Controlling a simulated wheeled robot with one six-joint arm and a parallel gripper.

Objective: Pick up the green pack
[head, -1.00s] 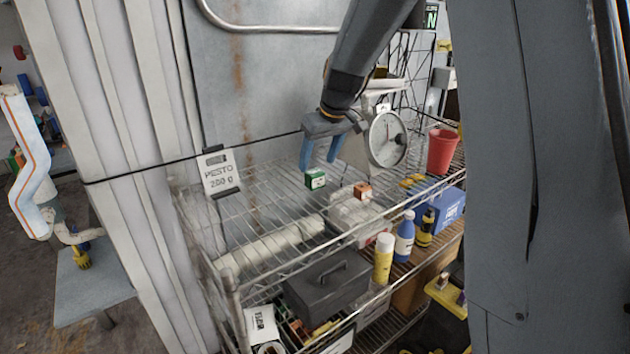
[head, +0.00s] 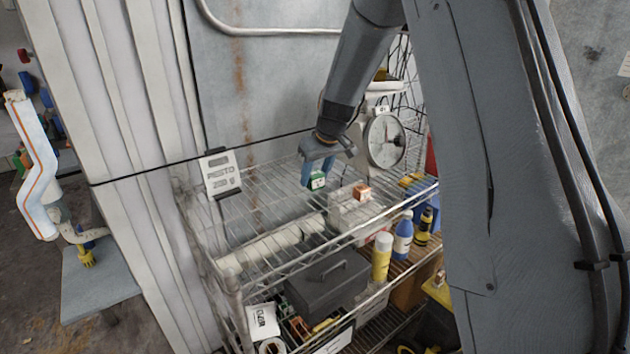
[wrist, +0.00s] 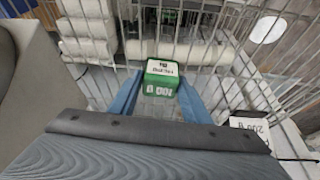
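The green pack (head: 317,181) is a small green box with a white label. It is at the upper wire shelf, left of an orange-and-white box. My gripper (head: 318,172) points down at it from above, with its blue fingers partly covering it in the head view. In the wrist view the green pack (wrist: 162,78) lies between the two blue fingertips (wrist: 161,80), one on each side. The fingers look open, with thin gaps beside the pack; contact is not clear.
Bottles (head: 403,238) and a dark toolbox (head: 325,282) stand below. The wall is close behind.

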